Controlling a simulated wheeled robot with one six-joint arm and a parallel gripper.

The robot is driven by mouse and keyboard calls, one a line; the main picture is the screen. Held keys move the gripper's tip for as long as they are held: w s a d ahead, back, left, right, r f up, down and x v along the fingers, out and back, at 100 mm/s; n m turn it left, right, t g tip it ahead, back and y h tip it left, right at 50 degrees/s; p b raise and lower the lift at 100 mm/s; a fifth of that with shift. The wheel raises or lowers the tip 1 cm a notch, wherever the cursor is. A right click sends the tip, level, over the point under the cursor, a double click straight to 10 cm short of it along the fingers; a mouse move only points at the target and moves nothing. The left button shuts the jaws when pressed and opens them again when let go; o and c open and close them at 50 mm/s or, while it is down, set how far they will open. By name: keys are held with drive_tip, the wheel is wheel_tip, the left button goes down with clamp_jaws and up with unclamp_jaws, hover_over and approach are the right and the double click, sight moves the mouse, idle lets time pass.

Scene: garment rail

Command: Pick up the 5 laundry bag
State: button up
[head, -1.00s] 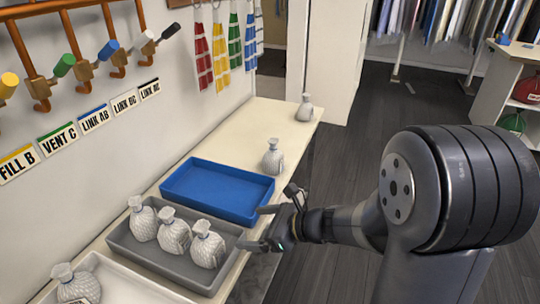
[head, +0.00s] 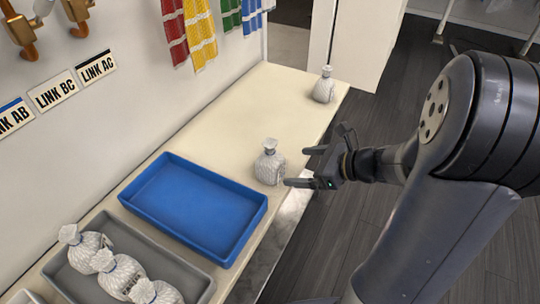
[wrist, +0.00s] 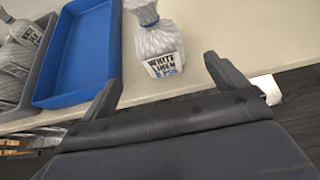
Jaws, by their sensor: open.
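A white tied laundry bag (head: 269,163) stands upright on the bench, just right of the blue tray. In the wrist view this bag (wrist: 158,42) stands beyond and between my fingers, and its label reads "WHITE LINEN" above a small last line with an unclear number. My gripper (head: 299,167) is open and empty at the bench's right edge, its fingertips pointing at the bag with a small gap. A second bag (head: 324,85) stands at the far end of the bench, its label not readable. Several similar bags (head: 117,274) sit in the grey tray at lower left.
The blue tray (head: 240,226) is empty, left of the near bag. The grey tray (head: 193,274) adjoins it. The bench top (head: 262,103) is clear between the two standing bags. Hooks, labels and coloured towels (head: 201,35) line the wall; a white cabinet (head: 365,40) stands behind.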

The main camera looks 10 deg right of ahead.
sight(270, 163)
drive_tip(key=x, duration=0.4)
drive_tip(key=shift+s, duration=0.1)
drive_tip(key=shift+r+b+x, duration=0.2)
drive_tip(key=shift+b+x, duration=0.05)
drive_tip(key=shift+x, duration=1.35)
drive_tip(key=shift+r+b+x, duration=0.15)
drive_tip(key=shift+b+x, duration=0.05)
drive_tip(key=shift+x, duration=1.45)
drive_tip(key=c, duration=1.2)
